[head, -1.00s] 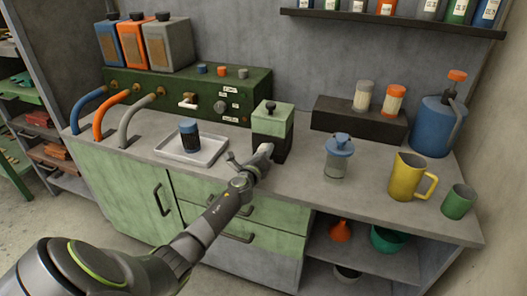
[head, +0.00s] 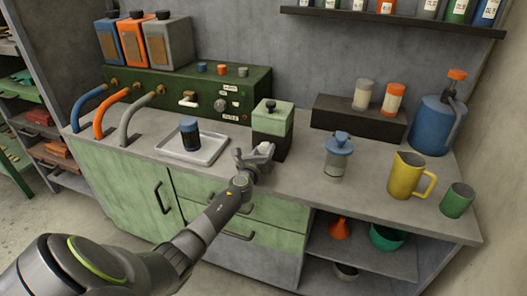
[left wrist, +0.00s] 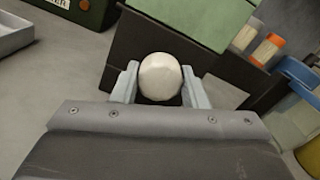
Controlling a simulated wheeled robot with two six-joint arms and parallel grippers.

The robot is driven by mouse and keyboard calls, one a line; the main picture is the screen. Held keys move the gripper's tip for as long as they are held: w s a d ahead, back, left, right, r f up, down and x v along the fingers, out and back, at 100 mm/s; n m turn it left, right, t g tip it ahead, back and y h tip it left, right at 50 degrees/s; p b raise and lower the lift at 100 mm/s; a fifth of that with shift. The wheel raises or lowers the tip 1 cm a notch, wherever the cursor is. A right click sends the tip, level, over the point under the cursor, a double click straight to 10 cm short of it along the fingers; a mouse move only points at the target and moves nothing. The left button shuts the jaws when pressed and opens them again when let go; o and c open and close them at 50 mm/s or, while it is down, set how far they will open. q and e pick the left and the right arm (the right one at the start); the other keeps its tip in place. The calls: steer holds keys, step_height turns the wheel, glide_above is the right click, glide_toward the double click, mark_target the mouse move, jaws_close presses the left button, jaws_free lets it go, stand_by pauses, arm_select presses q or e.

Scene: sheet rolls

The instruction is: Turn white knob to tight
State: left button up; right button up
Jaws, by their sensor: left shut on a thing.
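The white knob (left wrist: 160,76) is round and pale, on the dark front of the box's lower part in the left wrist view. The box (head: 271,118) has a light green upper part, a dark base and a small black knob on top. My left gripper (head: 256,154) is at the front of this box in the head view. In the left wrist view its two fingers stand on either side of the white knob, shut on it. In the head view the white knob shows only partly, between the fingers. My right gripper is not in view.
A tray (head: 167,151) with a dark blue-capped jar (head: 189,135) is left of the box. A blue-lidded jar (head: 338,160), a yellow jug (head: 405,177) and a green cup (head: 457,200) stand to the right. A green panel (head: 150,90) with a dial is behind.

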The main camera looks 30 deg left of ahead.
arm_select(q)
steer(key=shift+f, duration=0.15)
steer(key=o, duration=1)
steer(key=shift+c, duration=0.2)
steer(key=shift+s, duration=0.1)
steer(key=shift+s+d+p, duration=0.1)
steer(key=shift+s+p, duration=0.2)
steer(key=shift+s, duration=0.1)
steer(key=p+v, duration=0.2)
steer(key=v, duration=1.4)
steer(key=shift+d, duration=0.2)
steer(key=shift+s, duration=0.15)
